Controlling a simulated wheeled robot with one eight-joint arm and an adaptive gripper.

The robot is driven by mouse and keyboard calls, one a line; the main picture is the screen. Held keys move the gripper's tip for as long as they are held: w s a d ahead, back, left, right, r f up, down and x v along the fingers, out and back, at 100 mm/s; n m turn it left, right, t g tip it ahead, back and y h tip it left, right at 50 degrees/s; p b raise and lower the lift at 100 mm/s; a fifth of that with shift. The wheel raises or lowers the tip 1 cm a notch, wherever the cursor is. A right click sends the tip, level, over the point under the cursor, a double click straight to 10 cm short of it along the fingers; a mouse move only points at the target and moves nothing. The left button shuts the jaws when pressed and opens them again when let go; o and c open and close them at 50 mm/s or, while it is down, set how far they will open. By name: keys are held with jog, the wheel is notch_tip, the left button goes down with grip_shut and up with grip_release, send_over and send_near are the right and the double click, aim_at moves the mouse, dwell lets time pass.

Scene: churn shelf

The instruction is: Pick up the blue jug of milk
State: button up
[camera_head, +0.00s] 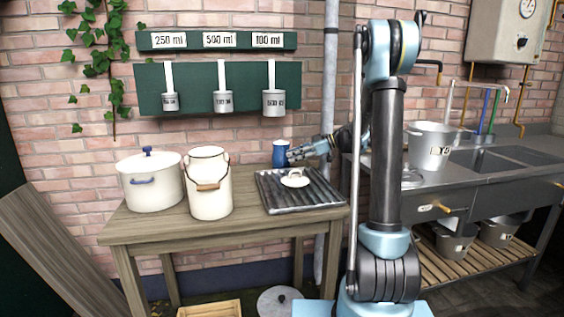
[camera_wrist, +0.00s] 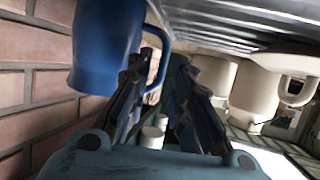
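The blue jug (camera_head: 280,153) stands at the back of the wooden table, by the brick wall and behind the ribbed tray. My gripper (camera_head: 292,155) reaches in from the right, its tips beside the jug. In the wrist view, which looks turned over, the jug (camera_wrist: 105,45) fills the upper left. Its curved handle shows at the fingertips, partly hidden by the left finger. The fingers of my gripper (camera_wrist: 161,65) are apart, with part of the handle seen in the gap. I cannot tell whether they touch it.
A ribbed metal tray (camera_head: 302,206) with a small white cup or lid (camera_head: 295,178) lies in front of the jug. A cream pail (camera_head: 210,190) and a lidded white pot (camera_head: 151,182) stand to the left. A grey pipe (camera_head: 330,70) runs up the wall behind.

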jog(key=shift+x, duration=2.7)
jog(key=shift+s+f, duration=0.1)
grip_shut()
